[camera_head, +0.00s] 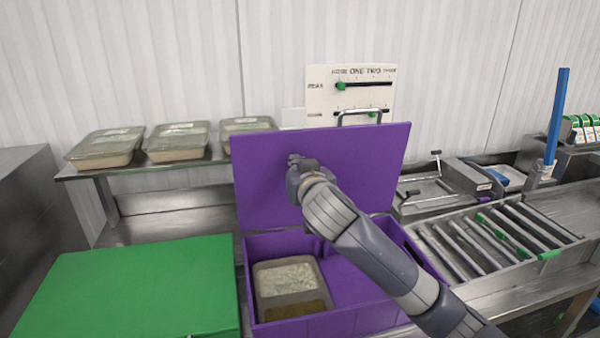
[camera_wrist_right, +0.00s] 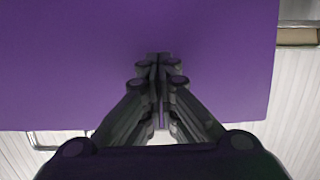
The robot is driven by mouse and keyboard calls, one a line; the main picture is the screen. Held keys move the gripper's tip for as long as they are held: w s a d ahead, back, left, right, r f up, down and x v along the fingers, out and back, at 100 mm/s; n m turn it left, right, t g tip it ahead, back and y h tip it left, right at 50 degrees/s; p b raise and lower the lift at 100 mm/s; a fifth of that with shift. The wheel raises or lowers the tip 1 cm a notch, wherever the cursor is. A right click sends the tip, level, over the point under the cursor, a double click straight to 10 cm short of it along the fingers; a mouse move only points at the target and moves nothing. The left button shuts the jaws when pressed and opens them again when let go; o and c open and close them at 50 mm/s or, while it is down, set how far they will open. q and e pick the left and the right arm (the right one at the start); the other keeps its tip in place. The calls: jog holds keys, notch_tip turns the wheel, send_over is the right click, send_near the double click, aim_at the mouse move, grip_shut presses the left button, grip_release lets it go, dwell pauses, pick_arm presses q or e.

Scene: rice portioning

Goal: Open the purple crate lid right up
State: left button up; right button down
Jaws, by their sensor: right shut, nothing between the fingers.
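The purple crate (camera_head: 352,322) stands on the counter at the centre of the head view. Its purple lid (camera_head: 368,160) stands up, roughly upright along the crate's back edge, and a metal handle (camera_head: 360,111) shows at its top edge. My right gripper (camera_head: 297,160) is at the lid's inner face, shut with nothing between its fingers. In the right wrist view, the shut fingers (camera_wrist_right: 160,60) point at the lid (camera_wrist_right: 70,60), which fills most of the picture. I cannot tell whether the fingertips touch it. My left gripper is not in view.
A tray of rice (camera_head: 300,310) sits inside the crate. A green board (camera_head: 140,285) lies to the left. Several lidded containers (camera_head: 180,140) stand on the shelf behind. A white panel with sliders (camera_head: 325,97) stands behind the lid. A roller rack (camera_head: 480,245) is to the right.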

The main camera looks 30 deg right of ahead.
jog(key=x, duration=0.4)
jog(key=shift+w+r, duration=0.1)
jog(key=shift+r, duration=0.25)
jog(key=shift+x, duration=0.8)
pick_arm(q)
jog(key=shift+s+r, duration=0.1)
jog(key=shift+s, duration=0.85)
pick_arm(e)
jog(key=shift+x, duration=1.35)
pick_arm(q)
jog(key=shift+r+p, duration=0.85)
jog(key=shift+p, duration=0.15)
pick_arm(e)
jog(key=f+v, duration=0.1)
jog(key=v, duration=0.8)
jog(key=shift+s+f, duration=0.15)
jog(key=shift+s, duration=0.35)
